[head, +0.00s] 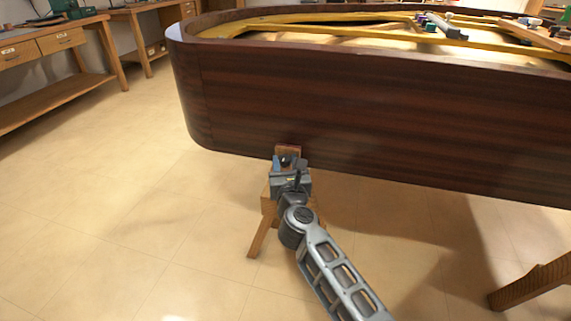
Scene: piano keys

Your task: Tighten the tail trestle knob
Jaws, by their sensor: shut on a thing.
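The wooden tail trestle (257,235) stands on the floor under the curved end of the dark piano case. Its top block (288,150) reaches up to the case's lower edge. My gripper (286,161) is at the upper part of the trestle, with blue-grey fingers shut on the small dark knob (287,160). The fingers and wrist hide much of the knob and the trestle's middle. I cannot tell the knob's turn angle or whether the top block presses on the case.
Another wooden support (530,288) stands at the lower right. Workbenches (60,50) line the back left. The tiled floor (110,210) at the left is clear.

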